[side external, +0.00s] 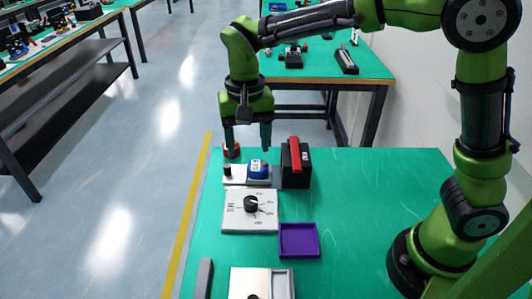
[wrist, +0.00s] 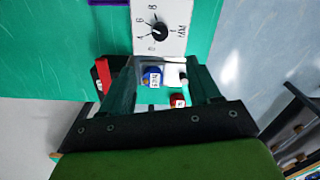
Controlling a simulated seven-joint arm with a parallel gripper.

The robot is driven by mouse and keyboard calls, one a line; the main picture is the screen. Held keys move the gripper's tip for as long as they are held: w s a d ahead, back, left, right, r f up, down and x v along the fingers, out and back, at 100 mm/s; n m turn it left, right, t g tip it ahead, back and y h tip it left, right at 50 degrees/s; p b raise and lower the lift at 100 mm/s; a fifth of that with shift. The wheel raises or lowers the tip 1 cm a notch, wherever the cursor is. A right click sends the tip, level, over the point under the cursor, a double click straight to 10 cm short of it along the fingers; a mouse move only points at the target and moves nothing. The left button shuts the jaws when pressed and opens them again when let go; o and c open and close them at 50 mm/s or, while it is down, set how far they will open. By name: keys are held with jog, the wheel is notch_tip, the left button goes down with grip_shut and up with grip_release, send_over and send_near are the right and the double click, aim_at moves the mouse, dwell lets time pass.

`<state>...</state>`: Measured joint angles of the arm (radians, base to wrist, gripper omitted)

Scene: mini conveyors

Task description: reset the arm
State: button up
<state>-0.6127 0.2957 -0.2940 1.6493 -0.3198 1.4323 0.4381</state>
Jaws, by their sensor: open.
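My gripper (side external: 248,148) is open and empty, pointing down above the far end of the green table (side external: 370,210). Its two fingers are spread wide over a grey plate (side external: 236,174) that carries a blue block (side external: 258,169) and a small black knob (side external: 227,170). In the wrist view, the blue block (wrist: 152,77) shows between the fingers, with a red round piece (wrist: 178,100) near it. The fingertips appear apart from these things. The gap below them is hard to judge.
A black box with a red lever (side external: 296,160) stands right of the grey plate. A white dial panel (side external: 250,211), a purple tray (side external: 299,240), a grey bar (side external: 203,279) and another panel (side external: 262,282) lie nearer. The table's right-middle is clear. Other tables stand behind.

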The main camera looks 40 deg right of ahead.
jog(key=s+d+r+n+t+y, duration=0.1)
jog(key=s+d+r+t, duration=0.1)
jog(key=s+d, duration=0.4)
jog(key=s+d+r+n+t+y, duration=0.1)
jog(key=s+d+r+t, duration=0.2)
jog(key=s, duration=0.6)
jog(key=d+t, duration=0.2)
jog(key=shift+d+r, duration=0.2)
jog(key=shift+d, duration=0.2)
